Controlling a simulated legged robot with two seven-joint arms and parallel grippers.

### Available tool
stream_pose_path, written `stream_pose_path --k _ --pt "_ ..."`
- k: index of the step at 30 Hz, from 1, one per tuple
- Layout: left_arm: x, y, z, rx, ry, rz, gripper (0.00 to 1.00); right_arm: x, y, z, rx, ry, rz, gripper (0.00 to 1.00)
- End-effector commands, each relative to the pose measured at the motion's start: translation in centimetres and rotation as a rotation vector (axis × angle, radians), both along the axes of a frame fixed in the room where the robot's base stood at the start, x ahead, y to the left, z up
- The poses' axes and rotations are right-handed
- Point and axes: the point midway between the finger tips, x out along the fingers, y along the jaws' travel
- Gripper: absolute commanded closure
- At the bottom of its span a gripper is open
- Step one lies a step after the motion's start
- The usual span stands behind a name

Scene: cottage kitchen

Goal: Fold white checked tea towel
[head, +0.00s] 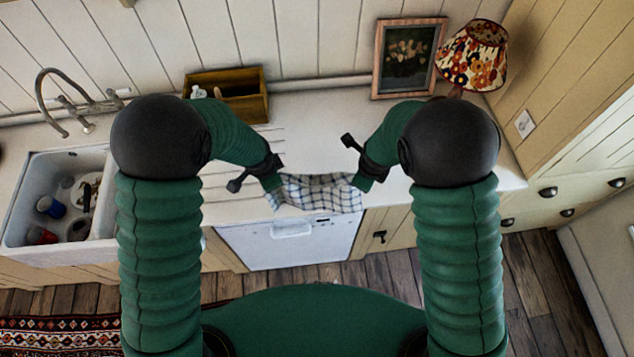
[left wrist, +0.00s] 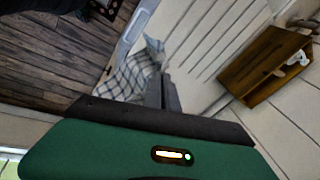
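The white checked tea towel (head: 318,194) lies at the front edge of the worktop, spread between my two grippers, with some wrinkles. My left gripper (head: 272,184) is at the towel's left edge. In the left wrist view the fingers of my left gripper (left wrist: 164,82) are close together with the towel (left wrist: 128,80) at their tips, and a corner of cloth shows beyond them. My right gripper (head: 360,183) is at the towel's right edge. Its fingers are hidden by its own wrist, so its grip cannot be made out.
A white sink (head: 22,222) with cups and dishes is at the left. A wooden box (head: 240,100), a framed picture (head: 408,58) and a flowered lamp (head: 474,55) stand at the back. A white dishwasher (head: 290,243) is below the towel. The worktop (head: 310,130) behind the towel is clear.

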Motion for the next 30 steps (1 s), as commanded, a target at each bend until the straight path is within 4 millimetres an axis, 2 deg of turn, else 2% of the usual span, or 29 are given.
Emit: stream_pose_path --k 25,30 --pt "-0.1 0.0 0.0 0.0 -0.001 0.0 1.0 -0.1 0.0 0.0 0.0 -0.001 0.0 1.0" --pt "-0.1 0.1 -1.2 0.0 0.009 0.001 1.0 0.0 -0.1 -1.2 -0.001 0.009 0.0 1.0"
